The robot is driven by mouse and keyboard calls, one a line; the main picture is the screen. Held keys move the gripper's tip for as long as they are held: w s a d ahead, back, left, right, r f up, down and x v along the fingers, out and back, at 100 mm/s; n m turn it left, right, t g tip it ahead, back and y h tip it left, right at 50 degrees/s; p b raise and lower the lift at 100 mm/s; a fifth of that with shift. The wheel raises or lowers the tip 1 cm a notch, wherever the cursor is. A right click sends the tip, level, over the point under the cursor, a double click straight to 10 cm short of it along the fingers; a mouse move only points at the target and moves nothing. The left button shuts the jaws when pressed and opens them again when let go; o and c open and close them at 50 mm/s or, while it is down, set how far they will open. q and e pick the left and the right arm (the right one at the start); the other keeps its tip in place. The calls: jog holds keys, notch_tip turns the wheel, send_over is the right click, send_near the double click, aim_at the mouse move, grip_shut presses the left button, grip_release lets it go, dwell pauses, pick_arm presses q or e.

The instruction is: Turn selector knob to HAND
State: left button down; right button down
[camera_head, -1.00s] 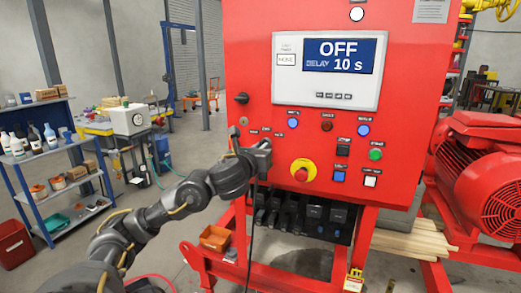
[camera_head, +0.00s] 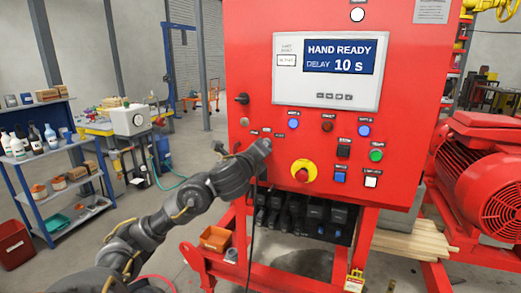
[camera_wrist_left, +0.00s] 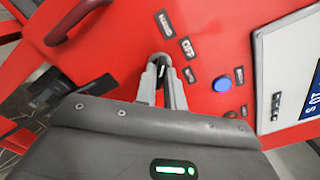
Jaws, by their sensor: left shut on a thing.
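The red control cabinet (camera_head: 250,60) has a display (camera_head: 340,55) that reads HAND READY, DELAY 10 s. My left gripper (camera_head: 258,147) is at the lower left of the panel, over the selector knob's place. In the left wrist view my left gripper (camera_wrist_left: 162,75) has its fingers close together, shut on the selector knob (camera_wrist_left: 162,60), which the fingers mostly hide. Labels sit around it, one reading OFF (camera_wrist_left: 188,48). The wrist picture is strongly tilted. My right gripper does not show.
A red and yellow emergency stop (camera_head: 303,170) and several buttons, one blue (camera_head: 293,124) and one green (camera_head: 376,155), are right of the gripper. A dark handle (camera_head: 241,98) is above it. A blue shelf (camera_head: 60,150) stands at the left.

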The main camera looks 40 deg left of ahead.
pick_arm(q)
jog(key=shift+d+f+n, duration=0.1)
jog(key=shift+f+n, duration=0.15)
jog(key=shift+n, duration=0.05)
dwell(0.4)
jog(key=c, duration=1.5)
grip_release()
jog(key=shift+r, duration=0.15)
